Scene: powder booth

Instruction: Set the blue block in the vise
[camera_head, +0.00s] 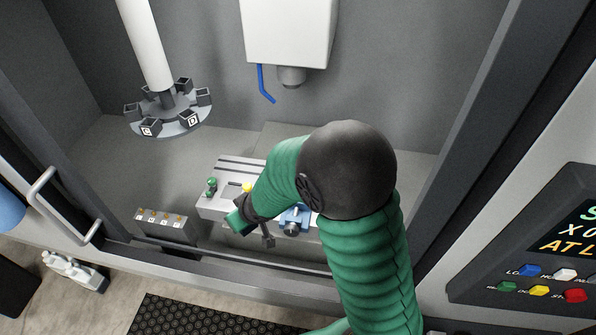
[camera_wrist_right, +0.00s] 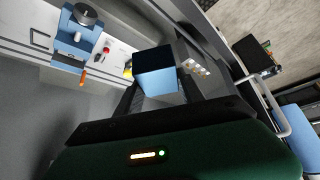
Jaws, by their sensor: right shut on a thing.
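My right gripper (camera_head: 250,226) is over the front part of the machine table, left of the vise. In the right wrist view it is shut on the blue block (camera_wrist_right: 157,68), which sits between its two dark fingers. The block is hidden or too small to tell in the head view. The blue vise (camera_head: 293,220) is on the table, partly hidden by my right arm. It also shows in the right wrist view (camera_wrist_right: 72,48), at upper left, apart from the block, with an orange-tipped handle (camera_wrist_right: 83,78). My left gripper is not in view.
A tool carousel (camera_head: 168,118) hangs at the back left. A small grey box (camera_head: 167,222) stands left of the table. The door frame and handle (camera_head: 65,205) border the opening.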

